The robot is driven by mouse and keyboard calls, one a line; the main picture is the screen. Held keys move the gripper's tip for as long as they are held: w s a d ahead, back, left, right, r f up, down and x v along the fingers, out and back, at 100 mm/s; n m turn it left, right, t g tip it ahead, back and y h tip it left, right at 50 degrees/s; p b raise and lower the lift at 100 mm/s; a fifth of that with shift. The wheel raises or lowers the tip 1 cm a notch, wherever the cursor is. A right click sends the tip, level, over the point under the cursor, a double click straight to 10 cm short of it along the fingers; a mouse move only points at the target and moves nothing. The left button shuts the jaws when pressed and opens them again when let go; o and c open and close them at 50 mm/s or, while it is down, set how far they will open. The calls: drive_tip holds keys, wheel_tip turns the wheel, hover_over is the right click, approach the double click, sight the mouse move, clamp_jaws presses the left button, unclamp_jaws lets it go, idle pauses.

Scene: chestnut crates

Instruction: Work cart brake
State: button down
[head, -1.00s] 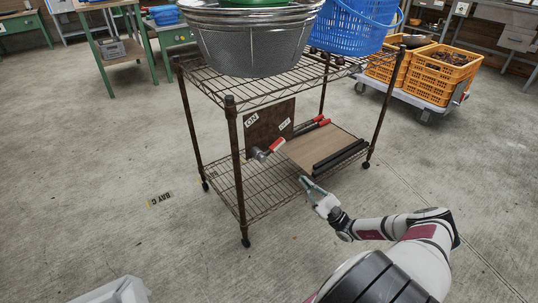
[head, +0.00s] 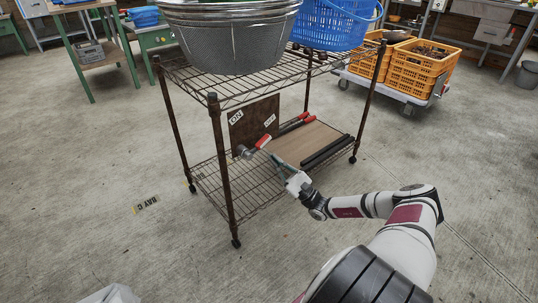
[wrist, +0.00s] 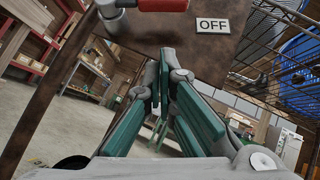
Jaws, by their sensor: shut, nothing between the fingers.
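The cart brake is a rusty brown plate (head: 240,128) on the wire cart, with an ON label (head: 236,116) at upper left and an OFF label (head: 269,120) at right. Its lever has a grey pivot (head: 244,152) and a red grip (head: 262,141) that points right and slightly up, on the OFF side. In the wrist view the red grip (wrist: 163,4) is cut by the top edge, left of the OFF label (wrist: 213,26). My gripper (head: 272,160) is shut and empty, just below the red grip. In the wrist view its fingertips (wrist: 166,62) are together; contact with the lever is unclear.
The cart's upper shelf (head: 228,91) carries a metal tub (head: 228,40) and a blue basket (head: 332,28). The lower shelf holds a brown board (head: 298,142) and dark bars (head: 325,152). Orange crates (head: 414,72) stand on a trolley behind. The floor in front is clear.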

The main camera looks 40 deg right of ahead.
sight(258, 146)
drive_tip(key=shift+w+a+r+b, duration=0.2)
drive_tip(key=shift+a+r, duration=0.15)
drive_tip(key=shift+r, duration=0.4)
drive_tip(key=shift+w+a+r+b, duration=0.15)
drive_tip(key=shift+a+r, duration=0.2)
drive_tip(key=shift+r, duration=0.4)
drive_tip(key=shift+w+a+r+b, duration=0.1)
drive_tip(key=shift+a+r+b, duration=0.2)
drive_tip(key=shift+r, duration=0.45)
drive_tip(key=n, duration=0.1)
drive_tip(key=n+g+y+p, duration=0.1)
drive_tip(key=shift+s+r+n+g+y, duration=0.1)
drive_tip(key=shift+r+n+g+y, duration=0.2)
drive_tip(key=shift+n, duration=0.1)
